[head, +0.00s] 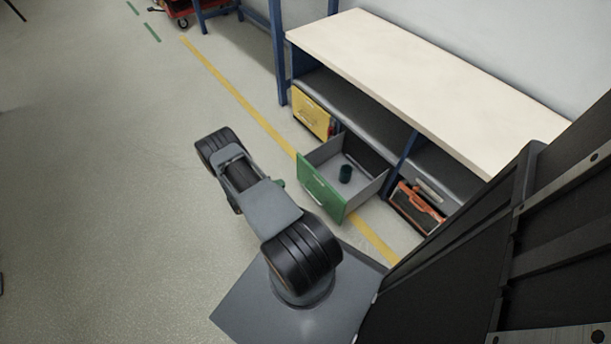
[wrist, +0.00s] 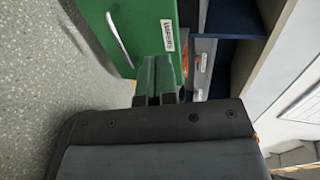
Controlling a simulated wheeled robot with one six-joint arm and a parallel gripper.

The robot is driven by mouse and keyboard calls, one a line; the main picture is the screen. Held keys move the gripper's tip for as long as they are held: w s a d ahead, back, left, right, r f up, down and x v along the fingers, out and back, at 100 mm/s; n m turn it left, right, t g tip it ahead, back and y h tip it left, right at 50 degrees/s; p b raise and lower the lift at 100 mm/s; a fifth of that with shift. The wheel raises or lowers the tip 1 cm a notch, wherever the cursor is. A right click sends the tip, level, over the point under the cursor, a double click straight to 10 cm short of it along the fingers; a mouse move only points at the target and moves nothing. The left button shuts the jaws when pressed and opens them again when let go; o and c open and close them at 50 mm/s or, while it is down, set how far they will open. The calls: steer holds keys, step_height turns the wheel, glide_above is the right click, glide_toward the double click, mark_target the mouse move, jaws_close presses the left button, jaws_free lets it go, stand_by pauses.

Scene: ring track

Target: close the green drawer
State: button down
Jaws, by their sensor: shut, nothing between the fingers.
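The green drawer (head: 322,189) is pulled out from under the workbench, its front facing my arm. My gripper (wrist: 158,60) has green fingers, shut and empty, in front of the drawer's front near the label. In the head view it is mostly hidden behind my arm. I cannot tell whether it touches the drawer.
A yellow drawer (head: 311,112) sits left of the green one, and an orange toolbox (head: 416,207) sits on the right in the bench. The pale bench top (head: 420,75) overhangs them. A yellow floor line (head: 232,88) runs past. Floor at left is clear.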

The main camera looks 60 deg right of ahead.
mark_target(310, 170)
steer(key=b+x, duration=0.1)
steer(key=x, duration=0.5)
steer(key=b+x, duration=0.2)
steer(key=x, duration=0.4)
steer(key=shift+s+d+r, duration=0.1)
steer(key=shift+r, duration=0.15)
steer(key=shift+s+d+r, duration=0.1)
steer(key=shift+s+d, duration=0.1)
steer(key=shift+d, duration=0.45)
